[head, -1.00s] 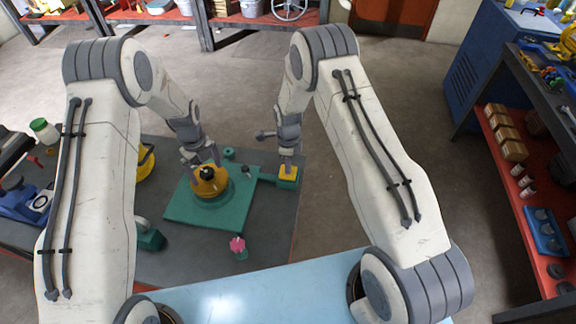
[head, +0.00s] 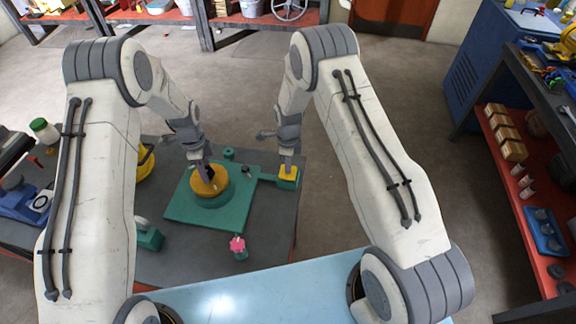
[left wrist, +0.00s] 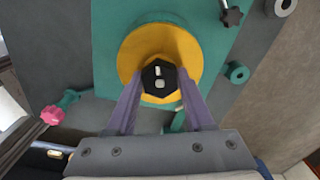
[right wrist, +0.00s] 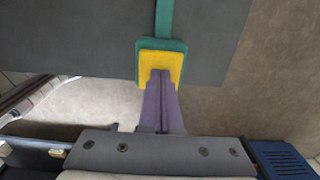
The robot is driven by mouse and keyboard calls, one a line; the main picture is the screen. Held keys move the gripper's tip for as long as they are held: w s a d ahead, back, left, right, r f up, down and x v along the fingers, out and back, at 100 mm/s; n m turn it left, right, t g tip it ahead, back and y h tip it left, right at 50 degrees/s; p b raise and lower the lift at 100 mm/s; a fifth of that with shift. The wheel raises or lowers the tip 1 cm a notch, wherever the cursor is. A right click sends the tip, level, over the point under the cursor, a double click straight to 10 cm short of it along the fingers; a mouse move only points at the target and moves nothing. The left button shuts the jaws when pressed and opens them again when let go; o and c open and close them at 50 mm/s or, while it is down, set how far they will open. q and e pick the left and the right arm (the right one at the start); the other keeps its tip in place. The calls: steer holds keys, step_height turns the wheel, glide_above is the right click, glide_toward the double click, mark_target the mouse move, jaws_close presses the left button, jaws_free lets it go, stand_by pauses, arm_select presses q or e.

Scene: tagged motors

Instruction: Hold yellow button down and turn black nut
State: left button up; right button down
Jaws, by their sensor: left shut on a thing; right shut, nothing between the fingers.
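The black nut (left wrist: 159,77) is a hexagon in the middle of a round yellow disc (left wrist: 133,50) on a teal base plate (head: 178,212). My left gripper (left wrist: 160,88) is shut on the nut, one finger on each side of it; in the head view the left gripper (head: 209,176) largely hides the nut. The square yellow button (head: 288,171) sits in a teal housing at the end of a bar to the right of the plate. My right gripper (right wrist: 161,76) is shut and empty, with its fingertips on the button (right wrist: 174,62).
A pink-topped teal piece (head: 238,247) stands on the grey table in front of the plate. A dark star knob (left wrist: 231,14) and a teal ring (left wrist: 237,72) are near the plate. A yellow bowl-like thing (head: 146,163) lies at the left.

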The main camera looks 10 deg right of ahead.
arm_select(q)
steer(key=n, duration=0.5)
arm_select(e)
steer(key=shift+s+f, duration=0.1)
arm_select(q)
steer(key=o, duration=1.4)
steer(key=m, duration=0.6)
steer(key=shift+m, duration=0.3)
steer(key=m, duration=0.4)
steer(key=shift+m, duration=0.3)
steer(key=m, duration=0.3)
steer(key=shift+m, duration=0.3)
